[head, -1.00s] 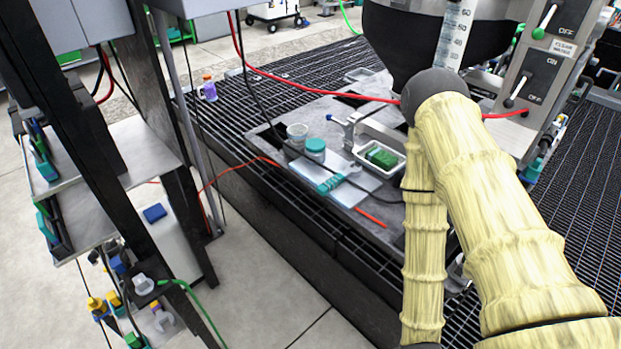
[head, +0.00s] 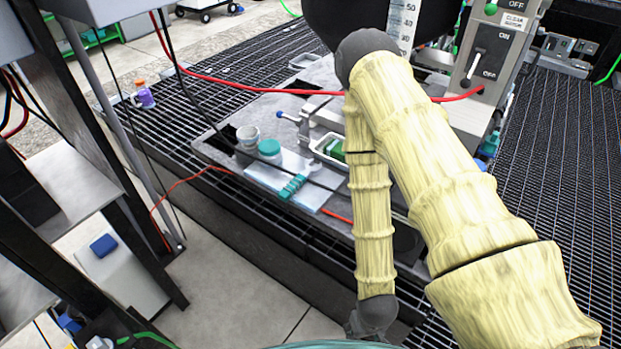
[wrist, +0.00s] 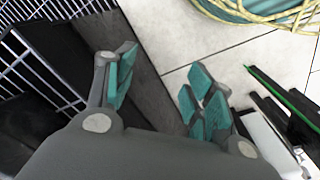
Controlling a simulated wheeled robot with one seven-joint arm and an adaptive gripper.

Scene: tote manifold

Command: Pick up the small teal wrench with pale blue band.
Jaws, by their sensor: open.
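A small teal tool with a pale band (head: 292,187), which looks like the wrench, lies on a pale board (head: 256,176) near the front edge of the grey plate. Its fine shape is too small to tell in the head view, and it does not show in the wrist view. My gripper (wrist: 160,88) is open and empty in the wrist view, with teal pads spread apart over a dark edge and the tiled floor. In the head view my arm hangs to the right of the board, and the fingers cannot be made out.
A teal-lidded jar (head: 270,150) and a grey cup (head: 248,137) stand just behind the tool. A white tray (head: 318,147) with a green item is to its right. Red and black cables cross the platform. A dark rack post (head: 145,245) stands at the left.

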